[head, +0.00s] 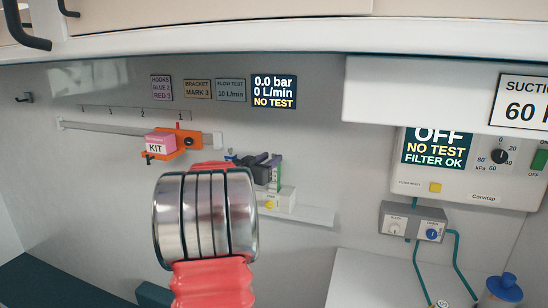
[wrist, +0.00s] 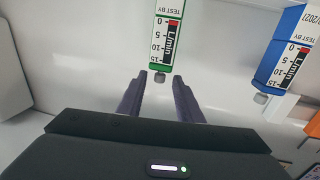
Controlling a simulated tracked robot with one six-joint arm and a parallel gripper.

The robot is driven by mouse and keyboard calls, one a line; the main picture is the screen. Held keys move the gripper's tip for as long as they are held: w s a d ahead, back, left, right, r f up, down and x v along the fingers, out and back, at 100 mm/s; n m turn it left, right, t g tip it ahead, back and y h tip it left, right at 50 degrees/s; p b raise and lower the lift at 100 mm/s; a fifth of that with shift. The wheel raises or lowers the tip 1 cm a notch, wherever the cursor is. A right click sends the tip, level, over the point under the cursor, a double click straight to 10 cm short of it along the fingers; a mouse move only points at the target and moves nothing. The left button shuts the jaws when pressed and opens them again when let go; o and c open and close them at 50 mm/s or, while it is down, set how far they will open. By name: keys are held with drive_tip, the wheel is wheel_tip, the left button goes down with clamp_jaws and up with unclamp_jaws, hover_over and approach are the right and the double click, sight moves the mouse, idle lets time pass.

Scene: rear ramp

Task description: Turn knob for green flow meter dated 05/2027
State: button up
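The green flow meter (wrist: 168,40) shows at the top centre of the wrist view, with a green edge and an L/min scale from 0 to 15. Its "TEST BY" label is cut off, so its date is not visible. Its small grey knob (wrist: 160,77) lies between the fingertips. My gripper (wrist: 161,75) is open, one dark purple finger on each side of the knob; I cannot tell whether either touches it. In the head view my gripper (head: 262,163) is at the wall, and a green strip (head: 275,178) shows beside it. My arm hides much of that area.
A blue flow meter (wrist: 288,45) with its own knob (wrist: 261,98) is to the right in the wrist view. The wall display (head: 273,91) reads 0.0 bar, 0 L/min, NO TEST. A sign (head: 230,90) reads FLOW TEST 10 L/min. A pink kit (head: 160,142) sits left on a rail.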

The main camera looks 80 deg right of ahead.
sight(274, 156)
drive_tip(key=shift+x, duration=1.7)
drive_tip(key=shift+c, duration=0.4)
clamp_jaws()
